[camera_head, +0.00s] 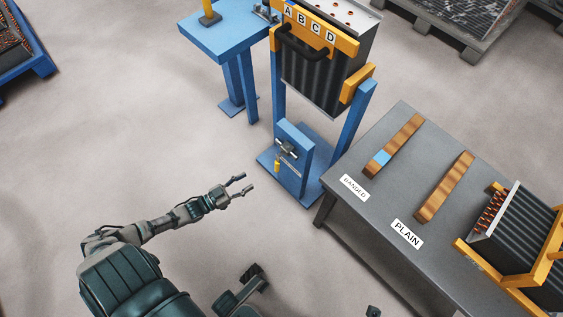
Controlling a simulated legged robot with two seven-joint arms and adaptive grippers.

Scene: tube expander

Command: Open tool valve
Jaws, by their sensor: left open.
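The tool valve (287,149) is a small metal fitting on the face of a short blue post, below the lettered coil unit. A small yellow part (277,167) hangs just below it; I cannot tell whether it is the valve's handle. My left gripper (244,184) is open and empty, with its two fingers spread toward the blue post. It is to the left of and lower in the picture than the valve, apart from it.
The coil unit (318,75) with a yellow bar lettered A to D stands in a blue frame (351,127). A blue table (215,38) is behind left. Floor is clear around my left gripper.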

